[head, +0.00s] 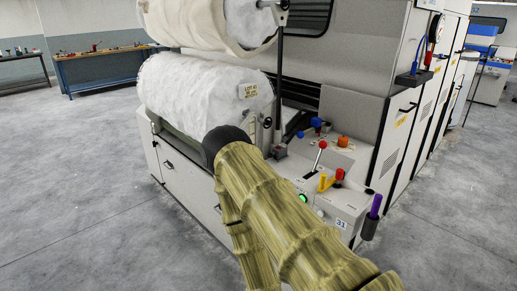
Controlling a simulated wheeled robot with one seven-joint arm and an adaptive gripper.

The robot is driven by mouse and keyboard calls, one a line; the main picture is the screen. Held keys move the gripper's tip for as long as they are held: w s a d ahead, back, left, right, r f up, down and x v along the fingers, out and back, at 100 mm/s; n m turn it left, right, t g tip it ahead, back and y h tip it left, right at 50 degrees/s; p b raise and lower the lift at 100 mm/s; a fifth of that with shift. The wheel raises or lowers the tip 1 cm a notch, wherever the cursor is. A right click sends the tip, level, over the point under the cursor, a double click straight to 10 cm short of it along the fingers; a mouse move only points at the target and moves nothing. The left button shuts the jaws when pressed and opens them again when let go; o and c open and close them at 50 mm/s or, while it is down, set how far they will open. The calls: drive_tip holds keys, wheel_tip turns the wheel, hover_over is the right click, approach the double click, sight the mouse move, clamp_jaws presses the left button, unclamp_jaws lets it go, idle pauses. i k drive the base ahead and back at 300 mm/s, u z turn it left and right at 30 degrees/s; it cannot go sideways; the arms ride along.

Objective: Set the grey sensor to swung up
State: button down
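I cannot clearly make out the grey sensor. A small grey block (281,151) by the foot of the dark upright rod may be it, but it is too small to tell its position. My arm, in a yellow-green ribbed cover, reaches up from the bottom of the head view towards the machine. Its dark rounded end covers part of the machine front, below the lower white roll (195,85). My gripper's fingers do not show.
The machine's ledge holds a red-knobbed lever (319,150), blue knobs (317,123), an orange knob (343,141) and a yellow handle (324,184). A purple-handled tool (375,206) sits in a holder at the corner. Workbenches (105,69) stand far left; the left floor is clear.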

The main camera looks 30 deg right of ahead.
sight(279, 153)
drive_tip(key=z, duration=0.15)
drive_tip(key=i, duration=1.25)
drive_tip(key=z, duration=0.2)
